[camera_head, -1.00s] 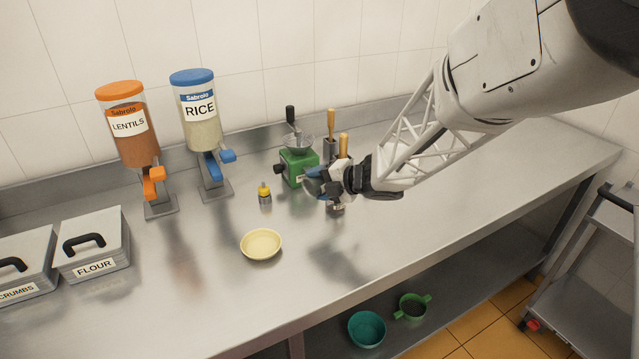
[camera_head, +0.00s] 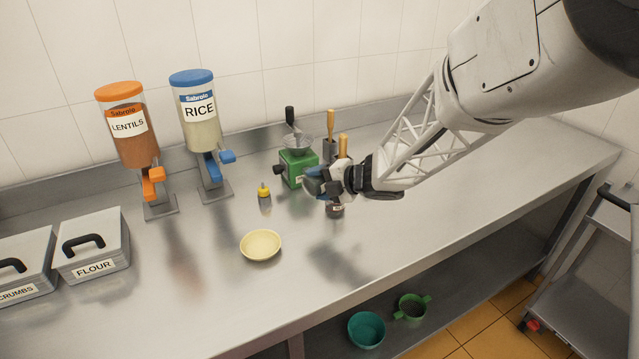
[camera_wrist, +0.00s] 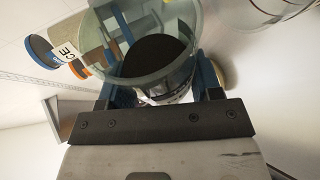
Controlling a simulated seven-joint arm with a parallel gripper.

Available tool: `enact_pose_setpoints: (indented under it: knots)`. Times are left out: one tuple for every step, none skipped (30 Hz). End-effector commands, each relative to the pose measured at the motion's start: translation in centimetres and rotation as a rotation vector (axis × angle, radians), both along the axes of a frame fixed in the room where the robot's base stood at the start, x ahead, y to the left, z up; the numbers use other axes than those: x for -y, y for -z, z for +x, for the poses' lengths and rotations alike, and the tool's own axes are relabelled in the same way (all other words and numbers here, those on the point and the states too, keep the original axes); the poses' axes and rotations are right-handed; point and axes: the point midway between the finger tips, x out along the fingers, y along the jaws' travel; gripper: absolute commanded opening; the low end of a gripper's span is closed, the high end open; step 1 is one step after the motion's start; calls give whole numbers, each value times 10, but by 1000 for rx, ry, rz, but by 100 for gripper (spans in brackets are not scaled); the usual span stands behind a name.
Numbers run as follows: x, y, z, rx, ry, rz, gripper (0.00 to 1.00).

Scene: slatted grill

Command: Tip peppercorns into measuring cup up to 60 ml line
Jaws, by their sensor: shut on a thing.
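My gripper (camera_head: 322,183) is shut on a clear glass vessel (camera_wrist: 120,85) with dark contents (camera_wrist: 152,56), likely the peppercorns. The wrist view shows blue fingers on both sides of it, and the dispensers lie sideways there, so my wrist is rolled over. In the head view, the gripper is above the counter in front of the green grinder, and the held vessel is mostly hidden. A small dark item with a pale label (camera_head: 336,210) shows just under the gripper. It may be the measuring cup; its fill level and 60 ml line are too small to read.
A green grinder (camera_head: 293,170) and wooden-handled tools (camera_head: 331,125) stand behind. A yellow-capped bottle (camera_head: 264,195) and a cream bowl (camera_head: 261,245) are to the left. Lentils (camera_head: 135,130) and rice (camera_head: 199,115) dispensers stand further left. The counter's right side (camera_head: 480,190) is clear.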

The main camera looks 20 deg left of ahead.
Motion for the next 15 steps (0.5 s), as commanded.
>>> enact_pose_setpoints:
  knots:
    - [0,0,0,0,0,0,28]
    - [0,0,0,0,0,0,28]
    - [0,0,0,0,0,0,28]
    - [0,0,0,0,0,1,28]
    - [0,0,0,-1,0,1,28]
    - [0,-1,0,-4,0,3,28]
    - [0,-1,1,-8,0,6,28]
    - [0,-1,1,-13,0,9,28]
    - [0,-2,1,-21,-1,15,28]
    - [0,-3,1,-25,0,18,28]
    - [1,-3,1,-29,0,21,28]
    - [1,-3,1,-33,0,22,28]
    - [0,-3,1,-34,-1,23,28]
    - [0,-3,1,-34,-1,23,28]
    - [0,-3,1,-34,-1,23,28]
